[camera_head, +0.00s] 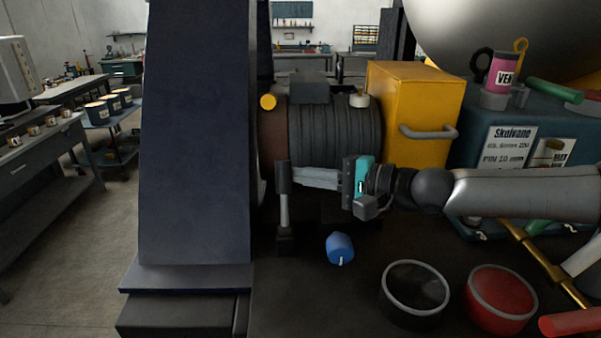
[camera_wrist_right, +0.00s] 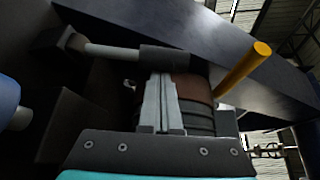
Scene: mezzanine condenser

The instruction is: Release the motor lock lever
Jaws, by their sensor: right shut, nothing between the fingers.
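The motor lock lever stands upright beside the dark blue guard, with a dark grip (camera_head: 284,177), a pale metal shaft (camera_head: 284,212) and a dark base (camera_head: 286,242). In the right wrist view its grip (camera_wrist_right: 166,60) lies right at my fingertips and its shaft (camera_wrist_right: 112,51) runs left. My right gripper (camera_head: 294,177) comes in from the right. Its pale fingers are together and empty, and they also show in the wrist view (camera_wrist_right: 160,80). The tips meet the grip's outline; I cannot tell whether they touch. The ribbed motor (camera_head: 335,132) sits behind. My left gripper is not in view.
The tall dark blue guard (camera_head: 197,140) blocks the left side. A blue knob (camera_head: 340,248), a black-centred round cup (camera_head: 414,287) and a red round cup (camera_head: 501,298) are in front. A yellow box (camera_head: 408,108) stands behind my right arm.

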